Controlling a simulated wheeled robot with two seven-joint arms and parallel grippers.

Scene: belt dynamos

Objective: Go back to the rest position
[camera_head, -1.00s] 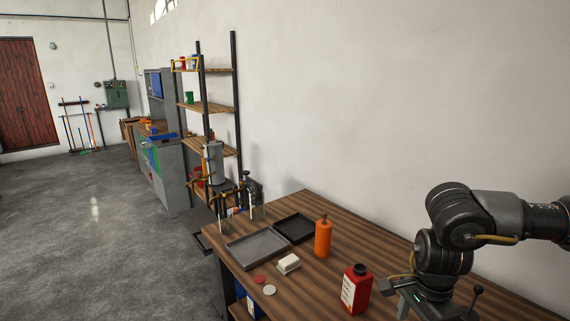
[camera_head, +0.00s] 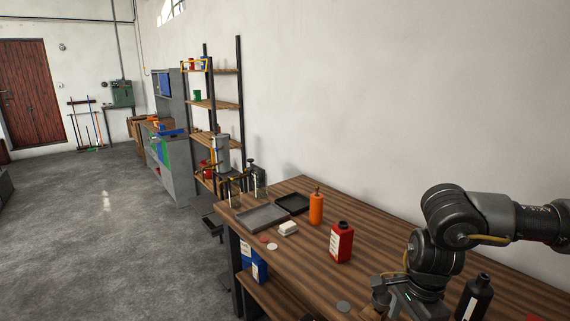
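My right arm comes in from the right edge. Its gripper (camera_head: 402,301) hangs low over the near part of the wooden table (camera_head: 375,236), and the bottom edge of the view cuts it off. I cannot make out whether its fingers are open or shut, and I see nothing held. My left gripper is not in view.
The table holds a grey tray (camera_head: 262,218), a black tray (camera_head: 293,204), an orange bottle (camera_head: 316,208), a red bottle (camera_head: 341,243), a white block (camera_head: 288,229) and small discs. A black bottle (camera_head: 474,298) stands right of my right gripper. Shelving (camera_head: 215,104) stands behind. The floor (camera_head: 100,225) at left is open.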

